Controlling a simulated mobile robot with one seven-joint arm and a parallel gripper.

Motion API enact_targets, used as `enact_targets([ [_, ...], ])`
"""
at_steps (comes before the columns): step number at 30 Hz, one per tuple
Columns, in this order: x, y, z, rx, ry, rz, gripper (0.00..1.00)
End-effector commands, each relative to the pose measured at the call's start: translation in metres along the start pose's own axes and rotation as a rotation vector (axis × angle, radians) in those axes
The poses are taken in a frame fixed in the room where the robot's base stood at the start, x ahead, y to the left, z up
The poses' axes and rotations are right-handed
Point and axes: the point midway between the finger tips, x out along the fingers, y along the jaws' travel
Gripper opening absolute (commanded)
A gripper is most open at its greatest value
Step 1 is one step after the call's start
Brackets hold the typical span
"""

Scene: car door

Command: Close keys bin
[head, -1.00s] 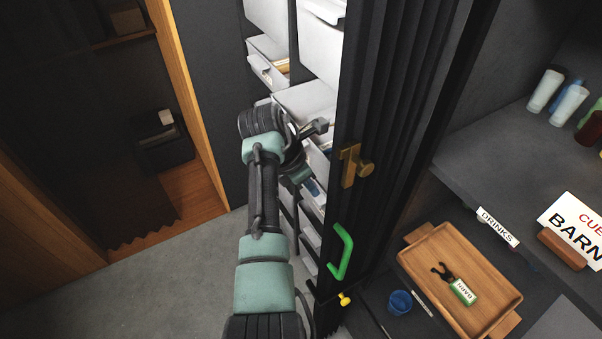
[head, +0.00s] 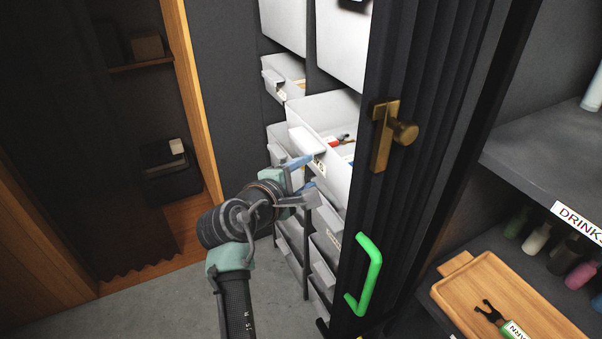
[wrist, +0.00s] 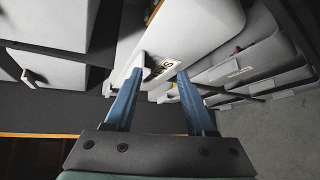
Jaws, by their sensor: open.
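The keys bin appears to be the white bin (head: 342,167) pulled out of the rack, with small coloured items inside. Its front has a white handle and a small label that I cannot read for certain. In the wrist view the bin front (wrist: 190,38) is just ahead, tilted in the picture. My gripper (head: 308,173) is open and empty in front of the bin's lower front, with blue fingers apart. In the wrist view my gripper (wrist: 160,75) has the label and handle area between or just beyond its fingertips; I cannot tell whether it touches.
Other white bins (head: 284,78) fill the rack above, below and left. A dark ribbed door panel with a brass latch (head: 383,150) and a green handle (head: 368,275) stands right of the bins. A wooden tray (head: 500,300) lies on the right shelf. Grey floor is clear at lower left.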

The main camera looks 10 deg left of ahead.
Motion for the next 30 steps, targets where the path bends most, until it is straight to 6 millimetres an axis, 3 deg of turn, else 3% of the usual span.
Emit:
enact_targets([
  [1, 0.0, -0.016, -0.014, 0.063, 0.019, 0.082, 0.55],
  [6, -0.019, -0.009, -0.033, 0.226, 0.098, 0.28, 0.55],
  [13, -0.026, 0.001, -0.04, 0.29, 0.143, 0.35, 0.55],
  [30, 0.05, 0.029, -0.047, 0.288, 0.139, 0.345, 0.55],
])
